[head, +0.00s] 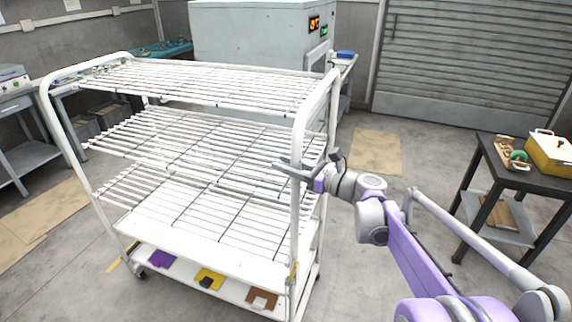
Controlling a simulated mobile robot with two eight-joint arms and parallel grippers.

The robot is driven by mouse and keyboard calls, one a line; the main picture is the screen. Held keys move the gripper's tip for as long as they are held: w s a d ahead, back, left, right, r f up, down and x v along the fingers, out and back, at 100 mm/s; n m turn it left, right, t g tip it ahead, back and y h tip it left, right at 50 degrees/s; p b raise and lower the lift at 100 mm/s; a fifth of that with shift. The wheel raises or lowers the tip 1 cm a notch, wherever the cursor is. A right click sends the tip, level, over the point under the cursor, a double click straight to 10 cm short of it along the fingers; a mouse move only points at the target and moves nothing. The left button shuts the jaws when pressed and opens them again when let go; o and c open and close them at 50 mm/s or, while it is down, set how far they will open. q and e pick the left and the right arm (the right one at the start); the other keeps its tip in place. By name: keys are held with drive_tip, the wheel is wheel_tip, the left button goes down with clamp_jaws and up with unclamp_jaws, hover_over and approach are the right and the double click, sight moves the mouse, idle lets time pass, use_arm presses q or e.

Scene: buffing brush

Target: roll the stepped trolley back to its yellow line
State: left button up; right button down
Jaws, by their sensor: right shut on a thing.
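The stepped trolley (215,268) is a white wheeled rack with wire shelves set back in steps and a tubular frame, standing in the middle of the head view. My right gripper (291,168) is shut on its right front upright, at about the height of the middle shelves. The fingers lie around the post, and the far finger is partly hidden. A short piece of yellow line (115,264) shows on the floor at the trolley's left front corner; any more of it is hidden by the trolley. My left gripper is out of view.
Purple, yellow and brown pieces lie on the trolley's bottom shelf. A large grey machine (245,40) stands behind the trolley. A dark side table (545,180) with a yellow box (550,153) is at the right. A grey bench (15,105) stands left. Floor between trolley and shutter is open.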

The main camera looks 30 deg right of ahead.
drive_tip(key=shift+w+a, duration=0.1)
idle(0.8)
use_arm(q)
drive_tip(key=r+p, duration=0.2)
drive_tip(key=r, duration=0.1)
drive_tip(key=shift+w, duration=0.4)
use_arm(e)
drive_tip(key=s+a+x, duration=0.1)
drive_tip(key=a+x, duration=0.1)
drive_tip(key=x, duration=0.8)
drive_tip(key=s+a+x, duration=0.1)
drive_tip(key=x, duration=1)
drive_tip(key=shift+w+a, duration=0.2)
drive_tip(key=shift+a, duration=0.35)
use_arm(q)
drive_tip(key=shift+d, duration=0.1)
use_arm(e)
drive_tip(key=c, duration=0.8)
unclamp_jaws()
drive_tip(key=shift+a, duration=0.1)
drive_tip(key=shift+o, duration=1.1)
drive_tip(key=shift+w+f, duration=0.1)
drive_tip(key=shift+w, duration=0.1)
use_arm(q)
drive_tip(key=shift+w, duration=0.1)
use_arm(e)
drive_tip(key=shift+s, duration=0.1)
